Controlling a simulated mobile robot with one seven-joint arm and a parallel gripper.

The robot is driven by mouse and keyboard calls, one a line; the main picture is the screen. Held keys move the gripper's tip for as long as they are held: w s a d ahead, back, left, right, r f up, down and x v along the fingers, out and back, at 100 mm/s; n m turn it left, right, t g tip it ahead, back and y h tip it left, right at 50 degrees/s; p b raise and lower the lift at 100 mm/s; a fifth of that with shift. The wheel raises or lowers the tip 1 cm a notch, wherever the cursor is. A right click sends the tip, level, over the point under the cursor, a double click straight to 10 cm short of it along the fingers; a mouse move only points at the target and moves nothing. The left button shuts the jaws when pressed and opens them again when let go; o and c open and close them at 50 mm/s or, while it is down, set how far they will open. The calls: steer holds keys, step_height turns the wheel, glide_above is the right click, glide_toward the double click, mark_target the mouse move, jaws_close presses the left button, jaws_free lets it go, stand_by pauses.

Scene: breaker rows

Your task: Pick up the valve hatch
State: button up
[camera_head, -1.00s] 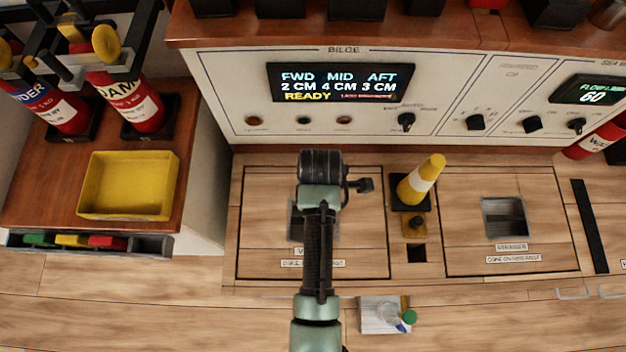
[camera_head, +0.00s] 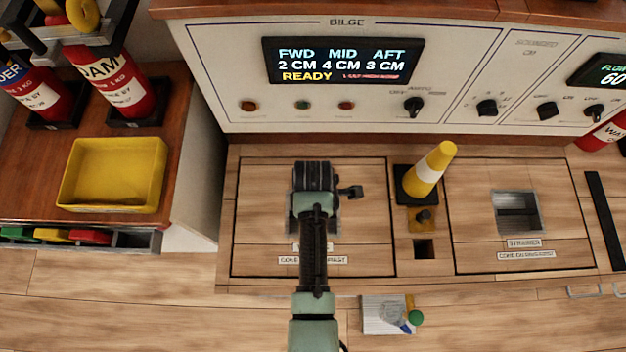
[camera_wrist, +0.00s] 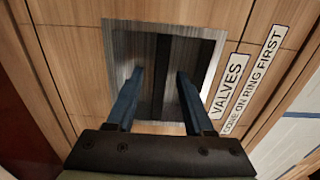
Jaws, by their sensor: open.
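The valve hatch (camera_head: 258,215) is a wooden panel with a dark outline, set in the floor below the bilge panel. Its recessed metal pull (camera_wrist: 122,45) shows in the wrist view, beside a label (camera_wrist: 228,88) reading "VALVES". My gripper (camera_wrist: 158,78) is open, with its two blue fingers over the recess and apart. I cannot tell how deep the fingertips reach. In the head view my arm covers much of the recess (camera_head: 292,222).
A yellow and white cone (camera_head: 429,172) stands right of the hatch, near a small square hole (camera_head: 424,249). The strainer hatch (camera_head: 566,225) lies further right. A yellow tray (camera_head: 112,174) is on the left cabinet. A notepad (camera_head: 382,315) lies in front.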

jaws_close()
stand_by(1.2)
steer(key=shift+r, duration=0.15)
